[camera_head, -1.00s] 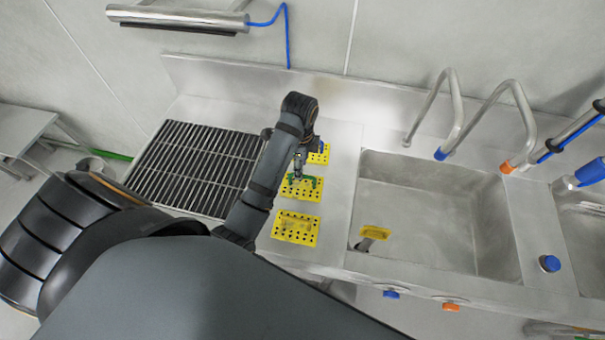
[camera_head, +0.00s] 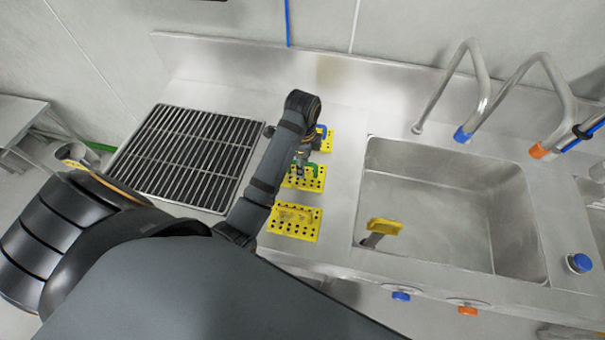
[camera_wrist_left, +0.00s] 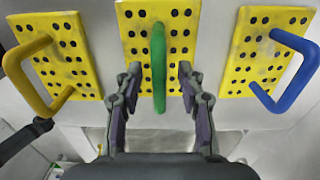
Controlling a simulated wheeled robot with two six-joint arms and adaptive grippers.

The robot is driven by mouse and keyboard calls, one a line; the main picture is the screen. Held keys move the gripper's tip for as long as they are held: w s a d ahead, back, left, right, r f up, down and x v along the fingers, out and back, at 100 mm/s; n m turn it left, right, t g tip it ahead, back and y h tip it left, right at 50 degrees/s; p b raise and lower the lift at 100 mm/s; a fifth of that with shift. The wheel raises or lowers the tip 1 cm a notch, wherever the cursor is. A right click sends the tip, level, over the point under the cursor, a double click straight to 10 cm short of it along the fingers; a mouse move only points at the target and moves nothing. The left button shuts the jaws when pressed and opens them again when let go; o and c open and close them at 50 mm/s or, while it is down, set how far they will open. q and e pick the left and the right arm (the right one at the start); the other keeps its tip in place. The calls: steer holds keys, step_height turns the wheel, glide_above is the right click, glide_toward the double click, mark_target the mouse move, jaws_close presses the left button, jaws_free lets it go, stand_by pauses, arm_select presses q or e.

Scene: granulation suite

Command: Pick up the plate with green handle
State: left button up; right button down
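The yellow perforated plate with a green handle (camera_head: 309,183) lies on the steel counter, the middle of three yellow plates in a row. In the left wrist view its green handle (camera_wrist_left: 158,66) stands between the fingers of my left gripper (camera_wrist_left: 160,78). The gripper is open, one finger on each side of the handle with visible gaps. In the head view my left gripper (camera_head: 301,163) is over this plate and my arm hides part of it. My right gripper is not in view.
A blue-handled plate (camera_head: 328,142) lies behind and a yellow-handled plate (camera_head: 294,222) in front. A black grate (camera_head: 185,155) is left of my arm. A sink (camera_head: 440,205) with a yellow object (camera_head: 384,226) inside and tall taps is at right.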

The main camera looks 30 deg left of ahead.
arm_select(q)
jaws_close()
steer(key=shift+r, duration=0.1)
stand_by(0.4)
